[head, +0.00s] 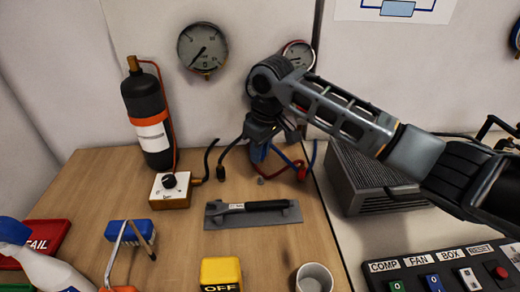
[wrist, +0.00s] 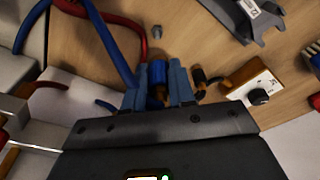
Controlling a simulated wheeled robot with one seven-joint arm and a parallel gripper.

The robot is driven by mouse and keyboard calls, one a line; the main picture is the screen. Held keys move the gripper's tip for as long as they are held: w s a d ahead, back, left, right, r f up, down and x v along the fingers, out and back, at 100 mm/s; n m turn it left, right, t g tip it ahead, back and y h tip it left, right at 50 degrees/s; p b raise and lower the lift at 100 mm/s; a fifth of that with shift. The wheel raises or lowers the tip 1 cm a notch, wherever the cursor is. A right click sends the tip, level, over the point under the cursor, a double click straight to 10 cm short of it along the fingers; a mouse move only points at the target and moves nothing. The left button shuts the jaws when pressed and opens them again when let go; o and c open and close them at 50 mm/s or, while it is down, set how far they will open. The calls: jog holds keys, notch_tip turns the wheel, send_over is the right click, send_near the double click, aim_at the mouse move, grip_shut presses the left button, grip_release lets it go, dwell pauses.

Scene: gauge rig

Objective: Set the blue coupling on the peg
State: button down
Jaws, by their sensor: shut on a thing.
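My gripper (wrist: 159,86) is shut on the blue coupling (wrist: 157,72), which sits between the two blue fingertips in the wrist view. A copper-coloured part shows below the coupling's blue body. In the head view my gripper (head: 259,143) points down over the table, with the coupling (head: 257,153) partly hidden by the fingers. A small grey peg-like stub (wrist: 157,31) stands on the wood beyond the coupling, apart from it. The stub also shows in the head view (head: 261,181), below the gripper. Nothing is on it.
Red (head: 302,173) and blue hoses loop right of the gripper. A black cable and a knob box (head: 171,189) are left. A black cylinder (head: 148,118) and wall gauges stand behind. A yellow block (head: 221,272) is nearer.

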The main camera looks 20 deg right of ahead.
aim_at(261, 177)
jog(key=shift+r+p, duration=0.1)
jog(key=shift+p, duration=0.3)
jog(key=shift+d+f+b, duration=0.1)
jog(key=shift+f+b, duration=1)
jog(key=shift+f, duration=1.6)
jog(key=shift+p, duration=0.75)
jog(key=shift+f+b, duration=0.45)
jog(key=shift+f, duration=0.85)
jog(key=c, duration=1.1)
grip_release()
jog(key=shift+o, duration=0.3)
